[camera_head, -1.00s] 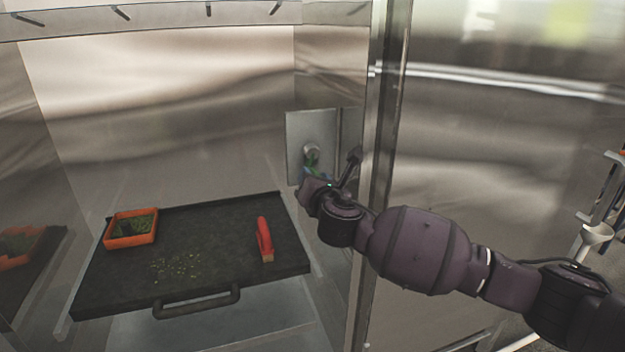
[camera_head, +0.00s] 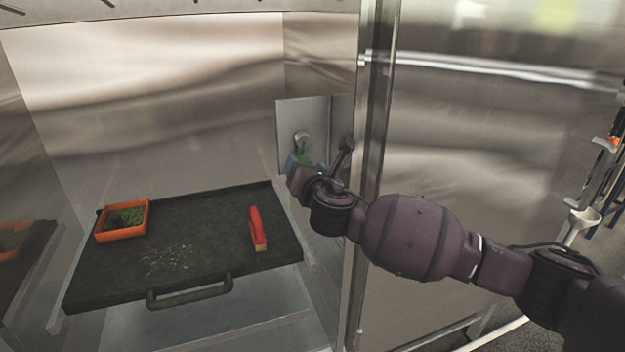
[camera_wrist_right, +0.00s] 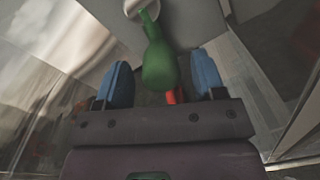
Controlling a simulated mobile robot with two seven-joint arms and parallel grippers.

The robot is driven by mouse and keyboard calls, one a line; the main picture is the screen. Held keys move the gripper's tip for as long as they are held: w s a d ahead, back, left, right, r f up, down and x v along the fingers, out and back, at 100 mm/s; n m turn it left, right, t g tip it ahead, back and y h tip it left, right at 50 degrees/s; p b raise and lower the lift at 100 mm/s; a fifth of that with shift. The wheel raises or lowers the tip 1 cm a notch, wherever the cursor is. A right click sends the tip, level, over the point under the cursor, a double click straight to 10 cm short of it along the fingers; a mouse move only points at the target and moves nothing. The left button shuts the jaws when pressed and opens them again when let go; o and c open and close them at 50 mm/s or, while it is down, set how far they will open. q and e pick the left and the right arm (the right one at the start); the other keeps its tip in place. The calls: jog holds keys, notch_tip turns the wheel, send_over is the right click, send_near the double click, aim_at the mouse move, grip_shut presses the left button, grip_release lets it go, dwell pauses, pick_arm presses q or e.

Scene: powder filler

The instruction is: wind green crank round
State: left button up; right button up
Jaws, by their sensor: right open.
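The green crank (camera_wrist_right: 158,62) hangs from a pale round hub on a grey plate and shows large in the right wrist view. In the head view only a bit of the crank (camera_head: 303,157) shows below its hub (camera_head: 302,140), the rest hidden by my wrist. My right gripper (camera_wrist_right: 162,80) is open, its two blue fingers on either side of the crank's handle, with gaps on both sides. In the head view my right gripper (camera_head: 292,163) is at the plate (camera_head: 290,118), mostly hidden behind my wrist. My left gripper is not in view.
A black tray (camera_head: 200,215) with a front handle lies left of my arm. It carries an orange box (camera_head: 122,232) with green contents, a red-handled brush (camera_head: 257,228) and scattered crumbs. A steel wall edge (camera_head: 368,180) stands close beside my right arm.

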jog(key=b+v, duration=0.1)
jog(key=v, duration=0.9)
jog(key=shift+s, duration=0.15)
jog(key=shift+d, duration=0.1)
jog(key=a+r+m+g+y, duration=0.1)
jog(key=a+r+m+y, duration=0.25)
jog(key=m, duration=0.25)
jog(key=s+d+f+m+h+b, duration=0.15)
jog(key=s+d+f+m, duration=0.25)
jog(key=d+f+m, duration=0.65)
jog(key=s+d+f+m+h, duration=0.2)
jog(key=s+d+f+m, duration=0.2)
jog(key=d+f+m, duration=0.55)
jog(key=s+d+f+m+g+h, duration=0.2)
jog(key=s+d+f+m, duration=0.1)
jog(key=s+f, duration=0.7)
jog(key=s+d+f+m+g+h, duration=0.2)
jog(key=s+d+f+m, duration=0.2)
jog(key=s+f, duration=0.6)
jog(key=shift+s+d+f+g+h, duration=0.3)
jog(key=shift+d+f+h, duration=0.15)
jog(key=shift+f, duration=0.4)
